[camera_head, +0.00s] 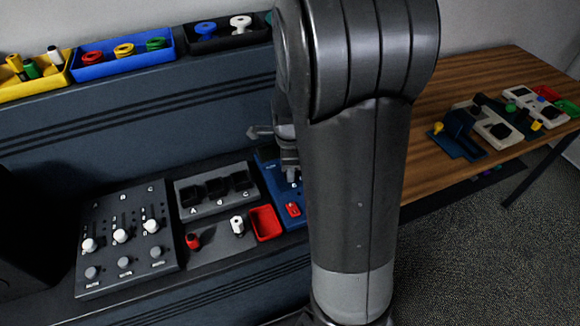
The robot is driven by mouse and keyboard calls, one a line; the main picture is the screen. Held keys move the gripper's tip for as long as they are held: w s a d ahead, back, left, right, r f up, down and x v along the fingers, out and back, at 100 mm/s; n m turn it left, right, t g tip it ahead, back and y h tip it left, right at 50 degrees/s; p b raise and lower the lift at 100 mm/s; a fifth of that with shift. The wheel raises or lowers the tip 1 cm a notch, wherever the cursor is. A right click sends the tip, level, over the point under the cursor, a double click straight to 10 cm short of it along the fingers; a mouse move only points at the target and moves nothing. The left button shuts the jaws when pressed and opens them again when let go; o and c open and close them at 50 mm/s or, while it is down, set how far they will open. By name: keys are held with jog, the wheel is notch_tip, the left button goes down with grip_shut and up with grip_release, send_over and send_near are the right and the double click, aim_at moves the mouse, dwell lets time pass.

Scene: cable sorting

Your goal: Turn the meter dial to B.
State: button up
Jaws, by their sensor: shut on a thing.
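A blue panel (271,173), which looks like the meter, lies right of the lettered sockets and is partly hidden behind my arm. A red part (293,209) sits near its lower end. My gripper (291,173) points down over this panel, its fingers low against it. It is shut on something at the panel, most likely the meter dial. The dial itself, its pointer and its letter marks are hidden by the gripper and arm, so its setting cannot be read.
Left of the panel are a grey block with sockets A, B, C (215,191), a red tray (265,223), a red plug (193,241), a white plug (237,225) and a slider board (125,240). Bins (122,50) line the upper shelf. A wooden table (455,90) holds devices at right.

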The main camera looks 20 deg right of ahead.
dwell(0.3)
jog(key=o, duration=1)
jog(key=shift+c, duration=0.2)
notch_tip(320, 180, up, 11)
jog(key=shift+s, duration=0.2)
jog(key=shift+a+f, duration=0.1)
jog(key=s+a+r+n+t, duration=0.2)
jog(key=s+a+r+n, duration=0.1)
jog(key=s+n, duration=0.5)
jog(key=s+a+r+n+t, duration=0.3)
jog(key=s+r+n, duration=0.3)
jog(key=n, duration=0.7)
jog(key=shift+s+a+n, duration=0.15)
jog(key=shift+s+n, duration=0.25)
jog(key=shift+s, duration=0.6)
